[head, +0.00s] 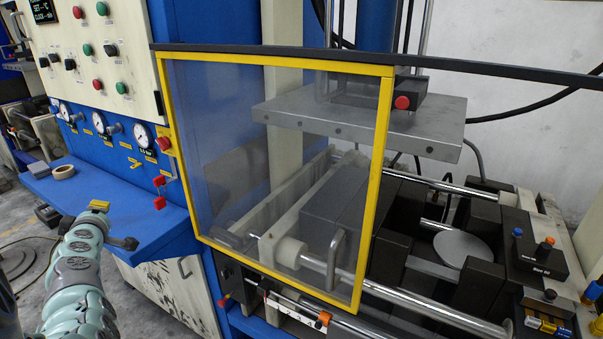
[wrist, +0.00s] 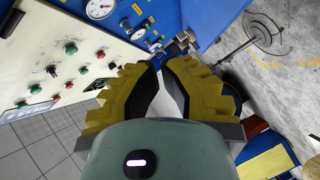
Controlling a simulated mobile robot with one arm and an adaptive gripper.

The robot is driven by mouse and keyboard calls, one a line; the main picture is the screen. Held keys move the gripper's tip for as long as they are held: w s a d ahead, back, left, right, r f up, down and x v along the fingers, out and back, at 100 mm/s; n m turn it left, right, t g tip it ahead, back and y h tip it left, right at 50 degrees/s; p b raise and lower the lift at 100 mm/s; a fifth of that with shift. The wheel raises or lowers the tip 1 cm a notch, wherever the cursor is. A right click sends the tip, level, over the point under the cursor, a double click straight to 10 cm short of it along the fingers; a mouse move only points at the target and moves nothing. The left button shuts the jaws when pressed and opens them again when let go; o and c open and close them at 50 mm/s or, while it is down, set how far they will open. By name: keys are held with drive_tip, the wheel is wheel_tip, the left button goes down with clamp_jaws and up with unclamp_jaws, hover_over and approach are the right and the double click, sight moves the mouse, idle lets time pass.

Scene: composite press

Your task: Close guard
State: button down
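The guard (head: 391,130) is a clear panel in a yellow frame, hanging under a dark top rail (head: 480,70). It covers the left part of the press opening, and the right part is uncovered. A grey upright handle (head: 335,258) shows near its lower right corner. My gripper (head: 112,224) is at the lower left in the head view, left of the guard and clear of it, near the blue shelf. In the wrist view its yellow ribbed fingers (wrist: 168,68) have a gap between them with nothing held. The guard is not seen in the wrist view.
A control panel (head: 90,50) with buttons, gauges (head: 98,123) and a blue shelf (head: 120,210) with a tape roll (head: 63,172) stand left of the guard. Metal rods and dark blocks (head: 480,255) lie in the uncovered right side. Floor is open at far left.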

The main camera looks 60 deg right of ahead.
drive_tip(key=s+d+f+m+g+h+b, duration=0.2)
drive_tip(key=s+d+g+h+b, duration=0.1)
drive_tip(key=d, duration=0.3)
drive_tip(key=s+d+f+m+g+h+b, duration=0.1)
drive_tip(key=s+d+f+g+h+b, duration=0.15)
drive_tip(key=d, duration=0.35)
drive_tip(key=m+g+y+b, duration=0.2)
drive_tip(key=m+g+b, duration=1.2)
drive_tip(key=g, duration=0.8)
approach(336, 234)
drive_tip(key=d+p, duration=0.1)
drive_tip(key=s+d+p, duration=0.1)
drive_tip(key=d, duration=0.1)
drive_tip(key=s+d+p, duration=0.1)
drive_tip(key=shift+d+f+p, duration=0.1)
drive_tip(key=shift+d+p, duration=0.15)
drive_tip(key=shift+p, duration=0.1)
drive_tip(key=shift+s+a+p, duration=0.25)
drive_tip(key=shift+s+p, duration=0.55)
drive_tip(key=shift+s, duration=0.5)
drive_tip(key=shift+s+f, duration=0.15)
drive_tip(key=shift+s, duration=0.15)
drive_tip(key=shift+s, duration=0.1)
